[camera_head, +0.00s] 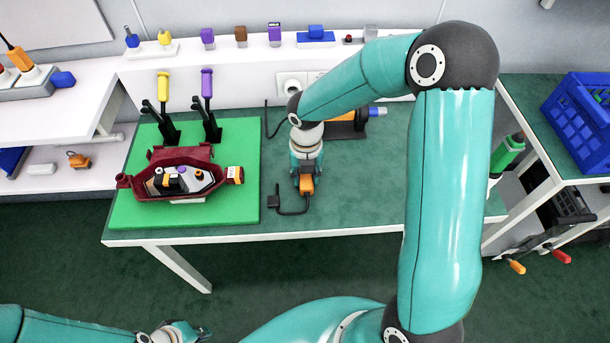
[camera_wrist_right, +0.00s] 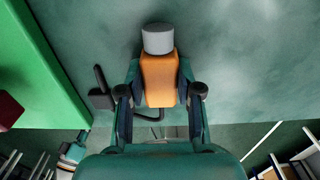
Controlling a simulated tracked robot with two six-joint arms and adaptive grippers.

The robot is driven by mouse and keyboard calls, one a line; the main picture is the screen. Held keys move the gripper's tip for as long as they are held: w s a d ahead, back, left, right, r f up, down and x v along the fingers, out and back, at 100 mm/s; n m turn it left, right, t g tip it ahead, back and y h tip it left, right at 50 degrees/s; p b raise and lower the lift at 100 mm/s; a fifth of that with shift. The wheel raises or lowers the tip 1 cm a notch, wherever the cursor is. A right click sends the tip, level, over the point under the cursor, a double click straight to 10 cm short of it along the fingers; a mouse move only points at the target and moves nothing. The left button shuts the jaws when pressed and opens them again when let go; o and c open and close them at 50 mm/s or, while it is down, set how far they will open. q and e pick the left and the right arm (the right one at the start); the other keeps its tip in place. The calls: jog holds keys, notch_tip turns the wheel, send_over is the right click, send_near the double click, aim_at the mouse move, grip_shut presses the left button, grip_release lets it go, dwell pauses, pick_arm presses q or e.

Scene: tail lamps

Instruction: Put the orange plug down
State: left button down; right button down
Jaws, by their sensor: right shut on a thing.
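The orange plug (camera_head: 307,185) is on or just above the green table top (camera_head: 350,210), right of the green mat; I cannot tell whether it touches. My right gripper (camera_head: 304,180) comes down over it and is shut on it. In the right wrist view, the plug's orange body (camera_wrist_right: 158,80) sits between the two fingers (camera_wrist_right: 160,98), its grey round end (camera_wrist_right: 157,39) pointing away. A black cable curves from it to a small black block (camera_head: 273,202). My left gripper (camera_head: 190,331) is low at the bottom left, away from the table; its fingers are too small to read.
The green mat (camera_head: 240,205) at left holds a dark red lamp housing (camera_head: 150,190) and yellow and purple-handled tools (camera_head: 207,85). An orange and black device (camera_head: 345,125) lies behind my right gripper. Bare table lies right of the plug. A blue crate (camera_head: 580,115) stands far right.

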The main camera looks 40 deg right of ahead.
aim_at(306, 176)
jog(key=shift+f, duration=0.1)
jog(key=c, duration=0.8)
grip_release()
jog(key=shift+o, duration=0.2)
notch_tip(306, 176, up, 12)
jog(key=p, duration=0.1)
